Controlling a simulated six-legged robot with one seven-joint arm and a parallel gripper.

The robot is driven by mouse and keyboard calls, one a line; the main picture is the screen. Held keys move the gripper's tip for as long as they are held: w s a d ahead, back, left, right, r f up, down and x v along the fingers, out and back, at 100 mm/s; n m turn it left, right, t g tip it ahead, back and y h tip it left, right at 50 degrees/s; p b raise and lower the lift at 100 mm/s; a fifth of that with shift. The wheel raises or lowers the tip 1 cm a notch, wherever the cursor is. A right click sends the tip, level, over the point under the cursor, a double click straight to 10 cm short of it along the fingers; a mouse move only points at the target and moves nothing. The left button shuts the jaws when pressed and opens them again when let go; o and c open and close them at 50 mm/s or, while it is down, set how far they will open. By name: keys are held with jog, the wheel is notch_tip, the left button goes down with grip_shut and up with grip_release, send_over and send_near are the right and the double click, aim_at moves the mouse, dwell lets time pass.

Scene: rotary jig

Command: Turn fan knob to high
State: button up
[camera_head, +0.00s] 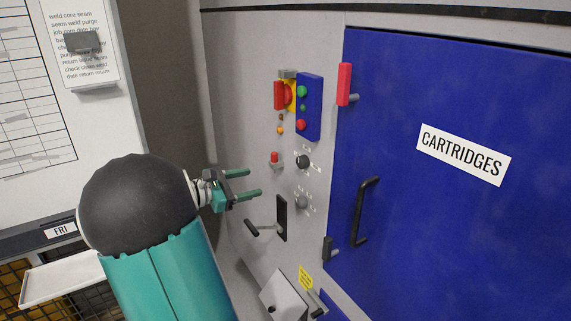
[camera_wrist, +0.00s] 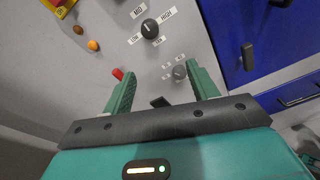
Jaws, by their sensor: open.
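A black round knob (camera_head: 302,161) sits on the grey panel. In the wrist view this knob (camera_wrist: 150,28) has LOW, MID and HIGH labels around it; I cannot tell surely which one its pointer faces. A smaller grey knob (camera_wrist: 180,72) with its own small labels is below it and also shows in the head view (camera_head: 301,202). My gripper (camera_head: 252,182) is open and empty, left of the two knobs and apart from the panel. In the wrist view its fingers (camera_wrist: 160,70) are spread, with the black knob beyond their tips.
A red knob (camera_head: 274,157), orange light (camera_head: 281,130), blue button box (camera_head: 309,107) and black crank lever (camera_head: 282,219) are on the panel nearby. A blue CARTRIDGES door (camera_head: 440,230) with a black handle (camera_head: 367,210) stands right. A whiteboard (camera_head: 40,110) is at left.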

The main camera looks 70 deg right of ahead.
aim_at(299, 163)
jog(key=shift+n+g+h, duration=0.5)
jog(key=x, duration=1.6)
jog(key=shift+w+d+r, duration=0.1)
jog(key=shift+w+d, duration=0.1)
jog(key=shift+d, duration=0.4)
jog(key=shift+c, duration=0.5)
jog(key=c, duration=0.9)
